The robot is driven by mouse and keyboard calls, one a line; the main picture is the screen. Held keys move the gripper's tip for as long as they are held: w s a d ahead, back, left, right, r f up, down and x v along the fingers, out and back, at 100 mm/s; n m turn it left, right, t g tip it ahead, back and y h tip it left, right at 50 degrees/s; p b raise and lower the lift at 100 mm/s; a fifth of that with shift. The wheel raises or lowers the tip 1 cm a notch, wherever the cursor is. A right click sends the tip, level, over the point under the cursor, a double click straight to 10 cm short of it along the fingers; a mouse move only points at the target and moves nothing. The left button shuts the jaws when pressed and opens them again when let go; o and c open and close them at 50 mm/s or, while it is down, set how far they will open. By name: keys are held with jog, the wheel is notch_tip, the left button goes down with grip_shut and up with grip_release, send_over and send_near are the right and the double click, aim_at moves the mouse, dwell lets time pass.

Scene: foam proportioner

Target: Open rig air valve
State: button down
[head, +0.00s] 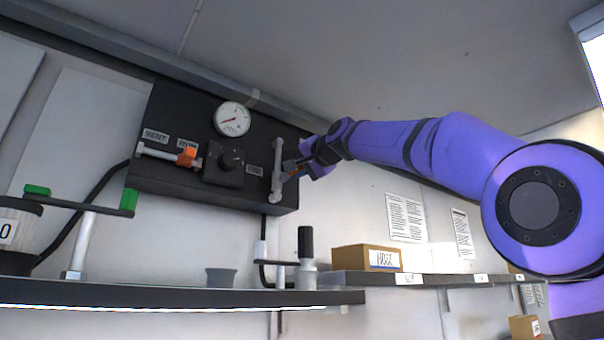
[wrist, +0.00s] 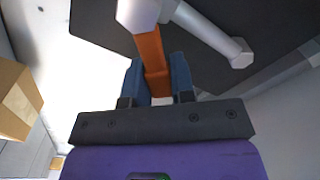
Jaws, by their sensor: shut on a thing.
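The black valve panel (head: 190,125) is mounted on the wall, with a round gauge (head: 233,119) and a dark knob in its middle. At its right end is a vertical grey pipe valve (head: 277,165), next to a small label that I cannot read surely. My gripper (head: 292,168) reaches it from the right. In the wrist view my gripper (wrist: 160,84) is shut on the valve's orange handle (wrist: 151,55), with a blue finger on each side. The handle points out from the grey valve body (wrist: 139,12). A second orange handle (head: 187,157) sits on the left pipe, by the VENT label.
Below the panel runs a dark shelf (head: 180,296) with a grey cup (head: 221,278) and a black-handled device (head: 306,245). A cardboard box (head: 366,258) stands on the right shelf. Green-ended bar (head: 80,205) is at left.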

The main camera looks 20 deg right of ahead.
jog(key=n, duration=0.1)
jog(key=a+r+n, duration=0.1)
jog(key=n, duration=0.1)
jog(key=a+n, duration=0.1)
jog(key=shift+s+r+n, duration=0.15)
jog(key=shift+s+n, duration=0.15)
jog(key=n, duration=0.1)
jog(key=a+n, duration=0.1)
jog(key=n, duration=0.1)
jog(key=shift+s+a+r, duration=0.25)
jog(key=shift+s+a+n, duration=0.1)
jog(key=shift+a+n, duration=0.35)
jog(key=shift+n, duration=0.55)
jog(key=c, duration=1)
grip_release()
jog(key=shift+o, duration=0.2)
jog(key=shift+s, duration=0.1)
